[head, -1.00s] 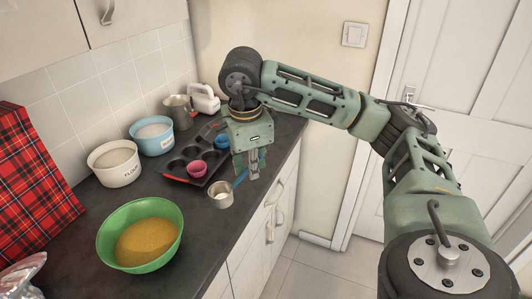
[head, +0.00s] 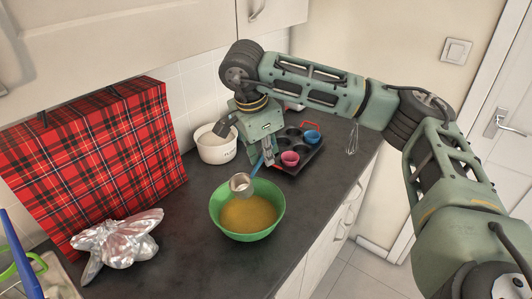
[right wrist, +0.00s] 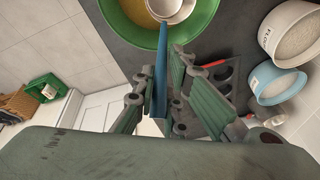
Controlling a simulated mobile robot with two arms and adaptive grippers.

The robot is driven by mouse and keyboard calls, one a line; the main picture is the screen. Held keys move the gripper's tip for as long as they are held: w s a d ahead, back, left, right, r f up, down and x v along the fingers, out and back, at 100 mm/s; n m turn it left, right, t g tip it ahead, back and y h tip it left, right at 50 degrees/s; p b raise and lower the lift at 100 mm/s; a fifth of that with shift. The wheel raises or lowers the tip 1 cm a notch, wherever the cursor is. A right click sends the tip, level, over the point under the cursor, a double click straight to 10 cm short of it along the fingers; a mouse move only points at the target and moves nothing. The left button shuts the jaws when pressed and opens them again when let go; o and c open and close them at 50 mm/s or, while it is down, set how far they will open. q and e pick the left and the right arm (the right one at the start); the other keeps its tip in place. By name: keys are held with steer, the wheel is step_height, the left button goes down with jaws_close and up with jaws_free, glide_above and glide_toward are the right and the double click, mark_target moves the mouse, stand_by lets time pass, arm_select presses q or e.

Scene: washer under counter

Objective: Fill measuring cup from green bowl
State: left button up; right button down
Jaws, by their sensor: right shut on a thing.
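The green bowl (head: 272,225) stands on the dark counter with yellow-orange grainy contents in it. The small metallic measuring cup (head: 241,185) with a blue handle is at the bowl's back rim and overlaps its opening. My right gripper (head: 262,160) is shut on the blue handle, behind the bowl. In the right wrist view the handle (right wrist: 160,70) runs between the fingers to the cup (right wrist: 172,8), in front of the bowl (right wrist: 206,22). The cup's height above the contents and its filling are hard to tell. My left gripper is not in view.
A muffin tin (head: 312,157) with pink and blue cups lies right of the gripper. A white flour tub (head: 213,147) stands behind. The counter right of the bowl is clear.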

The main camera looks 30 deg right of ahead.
steer(key=shift+a+f+b, duration=0.15)
steer(key=shift+f+b, duration=0.7)
steer(key=shift+f, duration=0.6)
arm_select(q)
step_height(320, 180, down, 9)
steer(key=b, duration=0.6)
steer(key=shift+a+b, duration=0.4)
arm_select(e)
step_height(320, 180, down, 10)
steer(key=shift+r, duration=0.25)
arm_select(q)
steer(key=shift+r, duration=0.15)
